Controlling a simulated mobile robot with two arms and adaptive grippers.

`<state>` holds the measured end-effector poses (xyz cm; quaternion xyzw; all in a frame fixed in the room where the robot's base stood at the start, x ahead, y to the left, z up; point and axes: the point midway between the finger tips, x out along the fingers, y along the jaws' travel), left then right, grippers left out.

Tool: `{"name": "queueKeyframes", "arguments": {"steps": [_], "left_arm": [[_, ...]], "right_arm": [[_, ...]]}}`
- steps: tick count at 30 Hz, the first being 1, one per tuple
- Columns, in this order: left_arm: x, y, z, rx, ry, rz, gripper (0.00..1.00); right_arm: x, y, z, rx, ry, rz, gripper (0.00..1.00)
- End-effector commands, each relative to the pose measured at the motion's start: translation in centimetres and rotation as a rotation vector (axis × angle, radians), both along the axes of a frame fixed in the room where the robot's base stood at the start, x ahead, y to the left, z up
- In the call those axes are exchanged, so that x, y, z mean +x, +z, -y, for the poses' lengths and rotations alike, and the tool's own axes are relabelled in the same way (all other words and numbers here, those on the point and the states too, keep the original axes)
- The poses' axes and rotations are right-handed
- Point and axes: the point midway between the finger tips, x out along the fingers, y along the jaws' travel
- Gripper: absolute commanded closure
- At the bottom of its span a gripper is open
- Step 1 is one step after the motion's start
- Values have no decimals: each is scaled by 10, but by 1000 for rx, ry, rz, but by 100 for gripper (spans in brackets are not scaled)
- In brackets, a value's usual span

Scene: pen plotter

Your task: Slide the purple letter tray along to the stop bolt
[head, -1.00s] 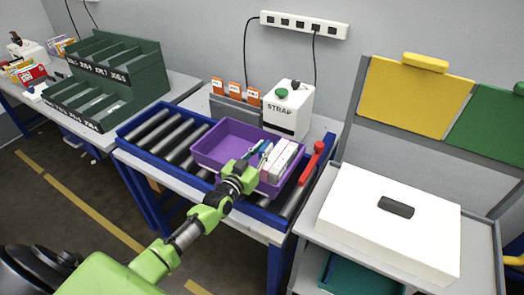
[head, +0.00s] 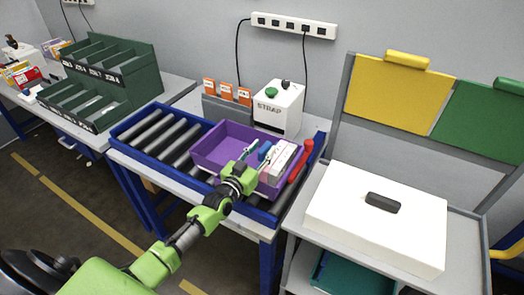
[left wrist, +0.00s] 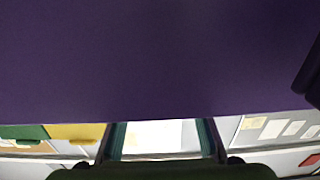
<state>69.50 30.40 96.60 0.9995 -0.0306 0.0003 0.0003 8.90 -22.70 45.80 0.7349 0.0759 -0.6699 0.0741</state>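The purple letter tray (head: 213,150) sits on the roller track in the head view, holding a white box and small blue and green items at its right end. The red stop bolt (head: 300,161) stands at the tray's right end, very close; I cannot tell if they touch. My left gripper (head: 240,178) is at the tray's front wall, right of its middle. In the left wrist view the purple tray wall (left wrist: 160,60) fills the upper part. The left fingers (left wrist: 160,140) show apart below it, their tips hidden. My right gripper is not in view.
The blue-framed roller track (head: 150,135) has bare rollers left of the tray. A white STRAP box (head: 277,108) stands behind it. A white lidded case (head: 375,220) is on the grey cart at right. A green sorter (head: 110,80) stands at left.

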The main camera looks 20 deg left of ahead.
Motion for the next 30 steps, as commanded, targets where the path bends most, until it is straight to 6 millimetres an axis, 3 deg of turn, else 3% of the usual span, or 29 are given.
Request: {"name": "queueKeyframes", "arguments": {"steps": [10, 24, 30], "left_arm": [[-10, -2, -1, 0, 0, -2, 64], [-97, -2, -6, 1, -1, -3, 64], [-116, -1, -7, 0, 0, -1, 64]], "right_arm": [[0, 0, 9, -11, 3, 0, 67], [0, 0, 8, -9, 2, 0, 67], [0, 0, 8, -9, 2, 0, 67]]}}
